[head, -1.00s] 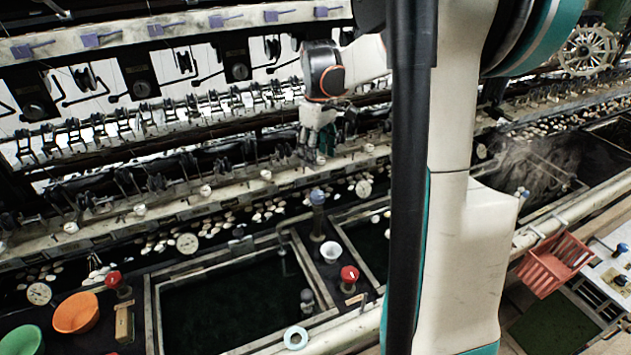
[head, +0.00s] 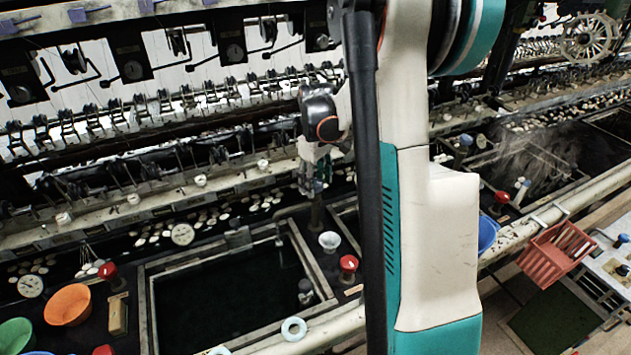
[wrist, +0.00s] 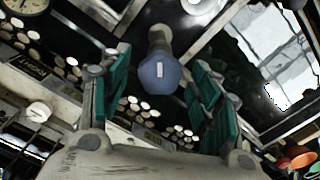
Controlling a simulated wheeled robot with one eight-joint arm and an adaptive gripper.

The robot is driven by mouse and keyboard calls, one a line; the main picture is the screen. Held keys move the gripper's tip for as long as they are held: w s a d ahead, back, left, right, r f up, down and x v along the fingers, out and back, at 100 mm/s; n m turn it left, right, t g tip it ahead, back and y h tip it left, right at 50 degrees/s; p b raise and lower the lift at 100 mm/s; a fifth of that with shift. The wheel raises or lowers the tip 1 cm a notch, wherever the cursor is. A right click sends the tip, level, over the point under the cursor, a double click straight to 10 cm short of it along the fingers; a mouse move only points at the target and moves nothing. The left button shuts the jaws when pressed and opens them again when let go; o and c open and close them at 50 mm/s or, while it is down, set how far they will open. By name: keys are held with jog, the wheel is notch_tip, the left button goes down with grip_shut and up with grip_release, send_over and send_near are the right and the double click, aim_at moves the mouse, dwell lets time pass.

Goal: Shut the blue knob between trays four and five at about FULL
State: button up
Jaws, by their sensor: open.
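The blue knob (wrist: 158,78) shows in the wrist view as a rounded blue cap with a small pale mark on it, on a grey post. It lies between the two teal-padded fingers of my gripper (wrist: 160,62), with a visible gap on either side. My gripper (head: 311,184) is open. In the head view it hangs down over the knob and its post at the back of the divider between two dark trays, hiding much of the knob. I cannot read any dial lettering.
A dark water tray (head: 225,295) lies left of the divider. A white cup (head: 330,241) and a red knob (head: 348,263) stand nearer on the divider. An orange bowl (head: 68,304) is at left. A red basket (head: 556,256) hangs at right. The reeling frame runs behind.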

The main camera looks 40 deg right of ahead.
jog(key=c, duration=1)
jog(key=shift+c, duration=0.2)
jog(key=shift+m, duration=0.3)
jog(key=m, duration=0.3)
jog(key=shift+m, duration=2.3)
